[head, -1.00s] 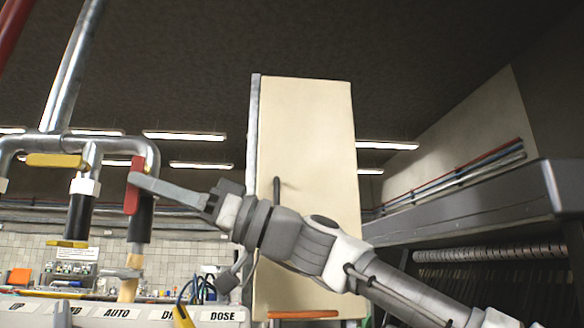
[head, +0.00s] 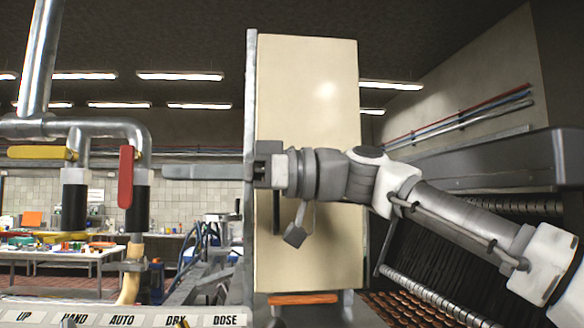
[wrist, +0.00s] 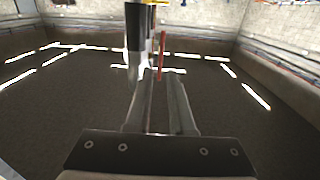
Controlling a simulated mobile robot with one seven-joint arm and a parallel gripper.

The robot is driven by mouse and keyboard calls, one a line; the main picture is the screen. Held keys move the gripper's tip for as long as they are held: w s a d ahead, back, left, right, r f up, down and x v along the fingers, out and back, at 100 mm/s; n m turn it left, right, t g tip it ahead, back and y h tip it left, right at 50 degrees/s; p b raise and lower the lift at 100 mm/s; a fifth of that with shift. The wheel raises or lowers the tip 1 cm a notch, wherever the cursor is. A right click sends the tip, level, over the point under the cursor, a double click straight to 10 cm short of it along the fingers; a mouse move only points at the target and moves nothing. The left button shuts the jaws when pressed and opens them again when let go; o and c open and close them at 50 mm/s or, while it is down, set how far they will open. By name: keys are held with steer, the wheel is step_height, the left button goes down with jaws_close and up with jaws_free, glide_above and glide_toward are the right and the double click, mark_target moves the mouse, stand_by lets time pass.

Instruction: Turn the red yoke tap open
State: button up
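The red tap handle (head: 126,177) hangs upright in front of the right-hand pipe drop in the head view. It also shows in the wrist view as a thin red strip (wrist: 161,55) ahead of the fingers, its lower end lined up with the gap between the tips. My gripper (head: 165,172) points left at the handle's height, its tips short of the handle with a visible gap. In the wrist view the two fingers (wrist: 163,75) are apart with nothing held between them. In the head view the fingers overlap, so only one shows.
A yellow handle (head: 42,153) lies level on the left-hand drop. Both drops hang from a metal pipe (head: 100,127). A labelled panel (head: 150,320) runs along the bottom. A tall cream panel (head: 308,100) stands behind my arm.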

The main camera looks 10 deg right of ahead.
steer(key=s+d, duration=0.1)
steer(key=d, duration=1.1)
steer(key=shift+d+b, duration=0.3)
steer(key=shift+d, duration=0.05)
steer(key=shift+s, duration=0.15)
